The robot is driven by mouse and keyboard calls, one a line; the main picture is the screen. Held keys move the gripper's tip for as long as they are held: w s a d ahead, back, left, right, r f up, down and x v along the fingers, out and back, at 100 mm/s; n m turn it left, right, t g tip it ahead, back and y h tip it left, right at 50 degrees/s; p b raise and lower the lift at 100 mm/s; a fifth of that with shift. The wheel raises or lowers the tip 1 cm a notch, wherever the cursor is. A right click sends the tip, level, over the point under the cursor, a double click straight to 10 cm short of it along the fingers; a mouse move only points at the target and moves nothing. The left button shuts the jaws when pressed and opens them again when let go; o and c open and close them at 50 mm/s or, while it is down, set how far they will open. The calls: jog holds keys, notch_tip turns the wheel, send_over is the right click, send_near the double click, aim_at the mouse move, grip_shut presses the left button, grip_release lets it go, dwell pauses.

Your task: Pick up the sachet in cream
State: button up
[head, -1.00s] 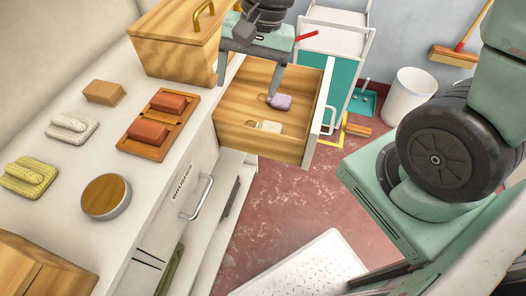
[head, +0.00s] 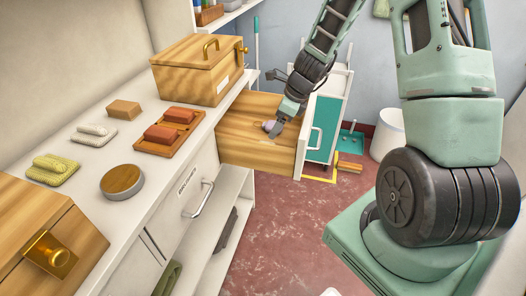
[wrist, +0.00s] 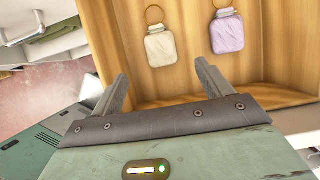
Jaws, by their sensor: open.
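The cream sachet (wrist: 161,46) lies flat on the wooden floor of the open drawer, with a ring at its top, in the wrist view. A lilac sachet (wrist: 227,32) lies to its right, and it also shows in the head view (head: 268,125). My gripper (wrist: 161,72) is open and empty, its two fingers spread below the cream sachet in the picture. In the head view my gripper (head: 276,130) is over the drawer, close to the lilac sachet in the picture. I cannot make out the cream sachet clearly there.
The wooden drawer (head: 236,146) stands out from the white counter, with its white front (head: 303,138) at the right. A wooden chest (head: 190,75) stands on the counter behind it.

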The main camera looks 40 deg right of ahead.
jog(key=x, duration=1)
jog(key=shift+w+r+b, duration=0.1)
jog(key=shift+w+b, duration=0.15)
jog(key=shift+b, duration=0.1)
jog(key=c, duration=1.1)
